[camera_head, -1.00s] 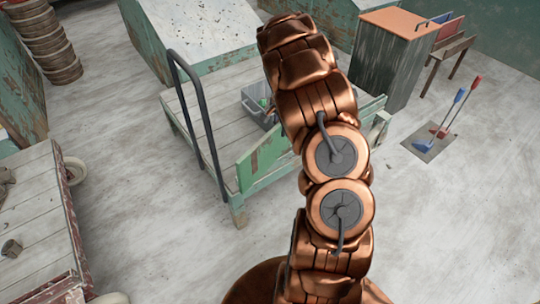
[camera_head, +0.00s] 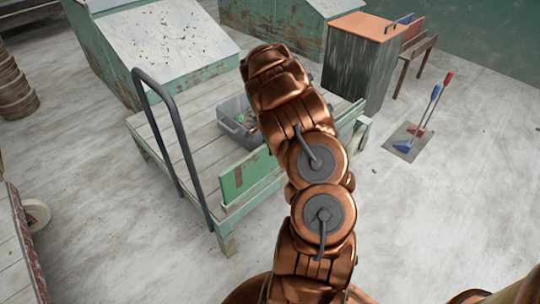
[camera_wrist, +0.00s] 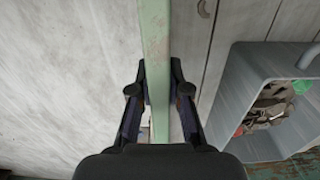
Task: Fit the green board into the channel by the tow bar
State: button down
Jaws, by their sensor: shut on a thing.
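The green board (camera_head: 238,178), with a rusty brown patch, stands on edge along the near side of the flat cart (camera_head: 182,118). My arm hides its right part in the head view. In the wrist view the board (camera_wrist: 155,30) is a long pale green strip seen from above. My gripper (camera_wrist: 158,82) is shut on it, one finger on each side. The black tow bar (camera_head: 178,130) rises as a hoop at the cart's left end, left of the board. I cannot make out the channel, or whether the board sits in it.
A grey tub (camera_head: 236,112) of scraps stands on the cart beside the board; it also shows in the wrist view (camera_wrist: 228,100). Green bins stand behind. An orange-topped cabinet (camera_head: 358,65) is at right. Another cart (camera_head: 18,250) is at left. The floor in front is clear.

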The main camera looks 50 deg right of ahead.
aim_at(270, 157)
jog(key=shift+f, duration=1.7)
jog(key=c, duration=1.1)
grip_release()
jog(key=shift+c, duration=0.2)
